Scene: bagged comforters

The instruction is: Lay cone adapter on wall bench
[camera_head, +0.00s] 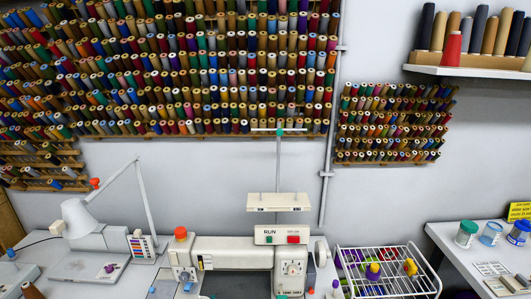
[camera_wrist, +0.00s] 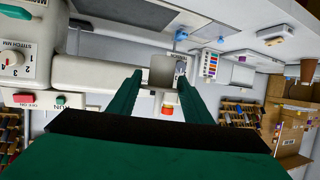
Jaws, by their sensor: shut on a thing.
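My gripper (camera_wrist: 159,78) shows in the wrist view as two dark green fingers, held apart. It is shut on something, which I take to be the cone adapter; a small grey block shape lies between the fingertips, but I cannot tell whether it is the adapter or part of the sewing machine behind. My gripper is not seen in the head view. In that view a white bench (camera_head: 462,248) stands against the wall at the right; it may be the wall bench. The gripper is close to the sewing machine (camera_wrist: 95,72), which appears upside down in the wrist view.
In the head view, the sewing machine (camera_head: 235,252) stands at front centre, with a white wire basket (camera_head: 432,290) holding spools to its right. A white lamp (camera_head: 78,217) stands left. Several jars (camera_head: 466,233) stand on the right bench. Thread racks (camera_head: 395,122) cover the wall.

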